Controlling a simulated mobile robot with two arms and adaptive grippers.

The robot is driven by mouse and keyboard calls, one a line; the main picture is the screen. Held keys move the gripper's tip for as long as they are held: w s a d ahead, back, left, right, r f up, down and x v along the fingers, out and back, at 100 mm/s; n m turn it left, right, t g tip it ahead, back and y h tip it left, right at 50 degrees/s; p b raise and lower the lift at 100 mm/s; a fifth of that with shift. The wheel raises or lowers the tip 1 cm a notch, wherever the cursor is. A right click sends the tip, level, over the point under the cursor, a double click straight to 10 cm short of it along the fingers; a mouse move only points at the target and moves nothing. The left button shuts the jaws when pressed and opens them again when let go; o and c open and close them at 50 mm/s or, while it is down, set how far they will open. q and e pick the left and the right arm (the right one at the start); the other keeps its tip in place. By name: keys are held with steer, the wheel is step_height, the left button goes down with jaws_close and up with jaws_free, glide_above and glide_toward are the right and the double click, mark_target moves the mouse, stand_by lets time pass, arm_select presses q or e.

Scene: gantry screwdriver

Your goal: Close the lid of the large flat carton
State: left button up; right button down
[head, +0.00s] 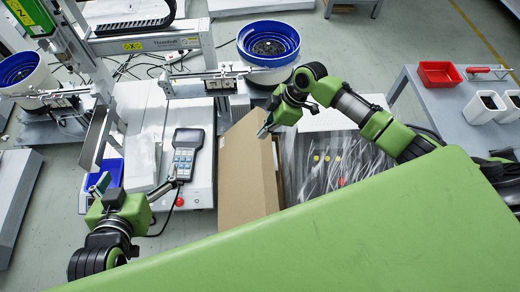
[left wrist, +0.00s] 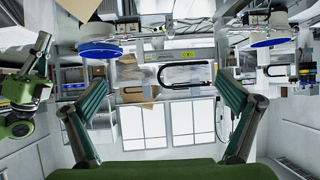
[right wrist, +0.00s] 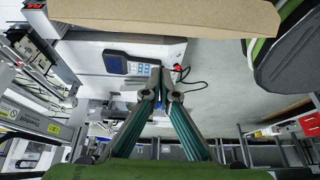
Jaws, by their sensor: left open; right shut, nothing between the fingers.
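The large flat carton is partly visible in the head view. Its brown cardboard panel (head: 243,185) appears raised at the left side of a clear-plastic-covered area (head: 330,165) with dark contents; the front is hidden behind my green body. My right gripper (head: 268,130) is shut and empty near the panel's upper right edge; contact cannot be told. In the right wrist view its fingertips (right wrist: 160,76) meet, and a brown cardboard edge (right wrist: 150,15) spans the top. My left gripper (head: 138,186) is open and empty over the white machine base; its spread fingers show in the left wrist view (left wrist: 165,95).
A handheld controller (head: 187,150) with a red button lies on the machine base left of the carton. The gantry (head: 150,45) and blue-rimmed bowl feeders (head: 268,42) stand behind. A grey table (head: 440,105) with a red bin (head: 438,73) and white bins (head: 485,106) is at right.

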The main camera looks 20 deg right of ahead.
steer(key=b+x, duration=0.2)
steer(key=x, duration=0.2)
arm_select(q)
steer(key=w+d+r+t+h, duration=0.3)
steer(key=r+t, duration=0.4)
steer(key=r, duration=0.6)
arm_select(e)
steer(key=b, duration=0.2)
glide_above(260, 155)
steer(key=a, duration=0.3)
steer(key=f, duration=0.4)
steer(key=w+f, duration=0.1)
steer(key=shift+d+f, duration=0.15)
steer(key=shift+f, duration=0.25)
steer(key=shift+s+d+f+b, duration=0.3)
steer(key=shift+d+f, duration=0.2)
steer(key=shift+d, duration=0.15)
steer(key=shift+s+d+f+b, duration=0.15)
steer(key=shift+d+f+b, duration=0.1)
steer(key=shift+d+f, duration=0.3)
arm_select(q)
steer(key=s+r+t+h, duration=0.1)
steer(key=s+r+t, duration=0.3)
steer(key=r, duration=0.7)
steer(key=shift+r+m+t+h, duration=0.3)
steer(key=shift+r+t, duration=0.1)
steer(key=shift+t, duration=1)
arm_select(e)
steer(key=shift+d, duration=0.2)
